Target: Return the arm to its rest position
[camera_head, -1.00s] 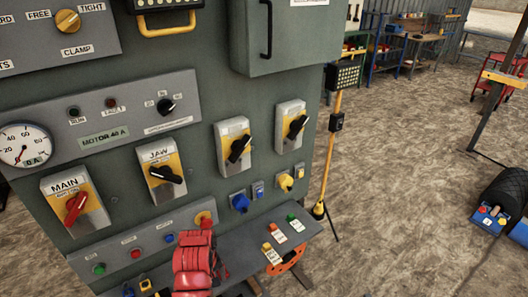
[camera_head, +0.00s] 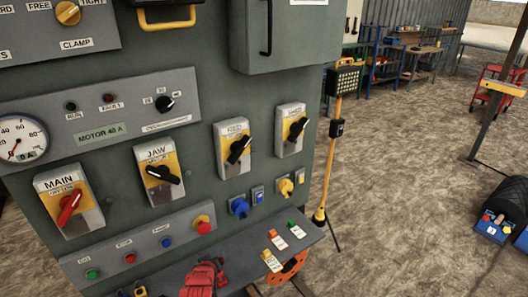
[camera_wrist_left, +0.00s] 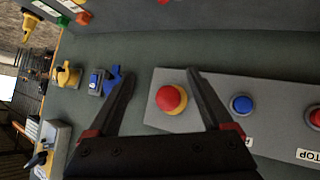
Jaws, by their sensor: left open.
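My left gripper (camera_wrist_left: 161,72) shows in the left wrist view with two dark fingers spread apart and nothing between them. It faces the grey panel, with the red mushroom button (camera_wrist_left: 171,98) on its yellow base beyond the gap, apart from the fingers. In the head view that button (camera_head: 203,225) is clear of my arm. A red, glove-like shape (camera_head: 203,280) shows low over the shelf; I cannot tell whether part of it is my gripper. My right gripper is not in view.
The control cabinet (camera_head: 110,190) carries switches, knobs and buttons. A narrow shelf (camera_head: 240,259) with tags juts out beneath them. A yellow lamp stand (camera_head: 328,170) stands to the right. Bare ground (camera_head: 410,190) lies beyond it, with a blue box (camera_head: 491,229) at the right edge.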

